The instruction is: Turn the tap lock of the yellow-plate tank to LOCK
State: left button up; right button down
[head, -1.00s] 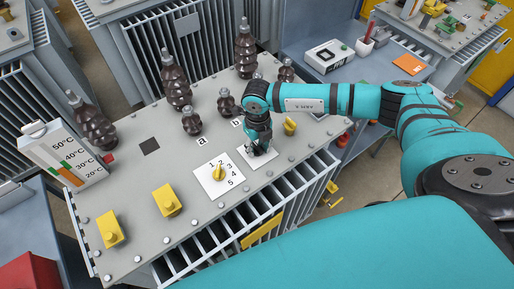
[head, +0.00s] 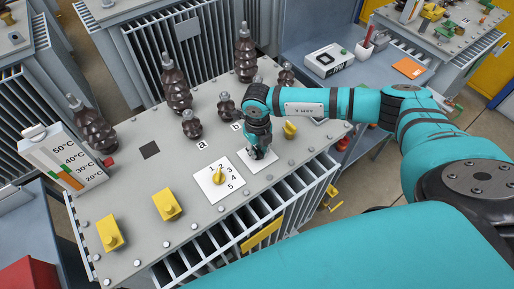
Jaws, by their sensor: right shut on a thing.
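The tank (head: 140,190) with a yellow plate (head: 261,234) on its front side fills the middle of the head view. A white plate (head: 268,162) lies on its lid, right of the numbered dial plate (head: 211,191). My right gripper (head: 258,153) points down over this white plate. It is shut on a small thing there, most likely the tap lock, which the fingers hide. The lock's marks cannot be read. My left gripper is not in view.
A yellow dial knob (head: 219,177) and a yellow fitting (head: 290,129) stand close to my right gripper. Brown insulators (head: 177,85) rise behind it. A thermometer gauge (head: 65,160) and yellow blocks (head: 167,205) stand at the left.

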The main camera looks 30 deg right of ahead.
dwell(0.5)
jog(key=shift+m, duration=1.4)
jog(key=shift+m+p, duration=0.45)
jog(key=shift+m, duration=0.95)
jog(key=shift+r+m+p, duration=0.1)
jog(key=shift+m+p, duration=0.2)
jog(key=shift+m, duration=1.1)
